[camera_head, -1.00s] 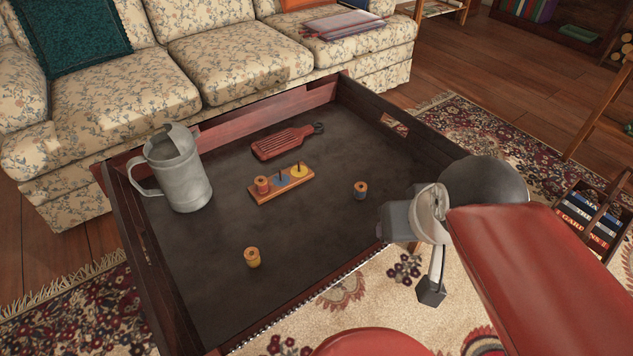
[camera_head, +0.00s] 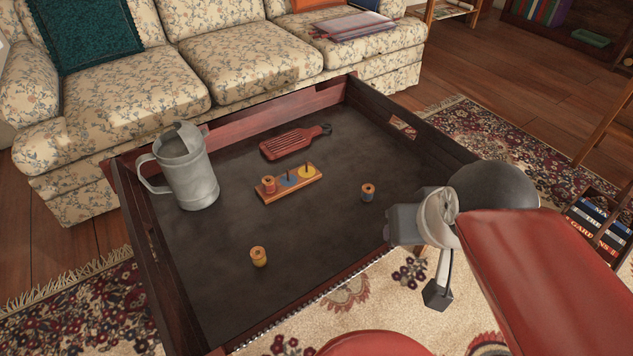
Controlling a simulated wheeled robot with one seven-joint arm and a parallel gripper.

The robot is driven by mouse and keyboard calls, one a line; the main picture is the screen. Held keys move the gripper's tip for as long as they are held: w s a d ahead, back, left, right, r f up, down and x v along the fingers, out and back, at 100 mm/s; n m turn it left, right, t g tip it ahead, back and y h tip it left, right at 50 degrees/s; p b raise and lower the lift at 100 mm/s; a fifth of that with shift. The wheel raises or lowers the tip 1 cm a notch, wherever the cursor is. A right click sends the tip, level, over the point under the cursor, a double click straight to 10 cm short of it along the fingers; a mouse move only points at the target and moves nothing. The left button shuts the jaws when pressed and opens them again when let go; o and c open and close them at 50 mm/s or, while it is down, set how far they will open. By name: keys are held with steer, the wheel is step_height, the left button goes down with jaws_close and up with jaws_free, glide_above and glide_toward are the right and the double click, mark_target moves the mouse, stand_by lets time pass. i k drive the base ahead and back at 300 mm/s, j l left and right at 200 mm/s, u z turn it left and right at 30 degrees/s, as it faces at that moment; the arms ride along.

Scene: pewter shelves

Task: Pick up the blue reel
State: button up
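The blue reel (camera_head: 368,194), a small wooden spool with dark blue thread, stands upright on the dark tray-like table, right of the peg board. The wooden peg board (camera_head: 287,187) has a red reel (camera_head: 268,185) on its left peg, a bare peg over a blue patch in the middle, and a yellow patch at its right peg. An orange-yellow reel (camera_head: 258,257) stands near the table's front. My gripper (camera_head: 437,294) hangs beyond the table's right front edge, apart from the blue reel. Its fingers are too small and dark to tell their opening.
A grey metal jug (camera_head: 187,172) stands at the left of the table. A red slatted board (camera_head: 292,143) lies behind the peg board. The table's raised wooden rim (camera_head: 428,143) surrounds the surface. The floor around the blue reel is clear tabletop. A sofa (camera_head: 242,69) stands behind.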

mark_target(368, 189)
steer(key=i+l+u, duration=0.1)
steer(key=u, duration=0.25)
steer(key=l+u, duration=0.65)
steer(key=i+j, duration=0.05)
